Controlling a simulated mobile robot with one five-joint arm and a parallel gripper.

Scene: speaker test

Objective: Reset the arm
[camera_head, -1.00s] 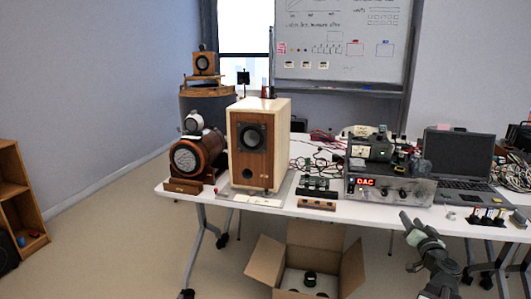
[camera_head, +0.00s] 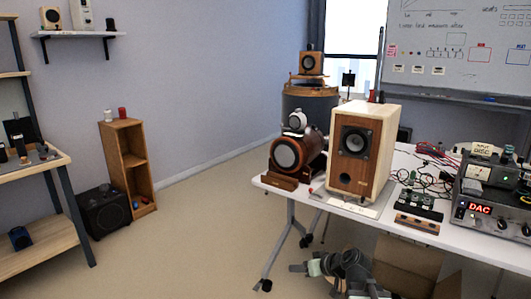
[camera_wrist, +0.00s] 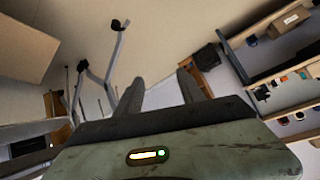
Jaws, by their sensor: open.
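My gripper (camera_head: 295,267) is low in the head view, left of the cardboard box and below the white table's (camera_head: 350,201) top. It points left in the picture. In the wrist view my gripper (camera_wrist: 162,84) shows two dark fingers spread apart with nothing between them. Floor, table legs and shelving show beyond the fingers. The rest of my arm is folded at the bottom of the head view, partly in front of the box.
The table holds a wooden speaker (camera_head: 361,155), a round wooden speaker (camera_head: 290,153) and a DAC unit (camera_head: 490,210). An open cardboard box (camera_head: 405,258) is beneath it. A small bookcase (camera_head: 128,165), a black subwoofer (camera_head: 105,210) and shelving (camera_head: 40,262) stand left. The middle floor is clear.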

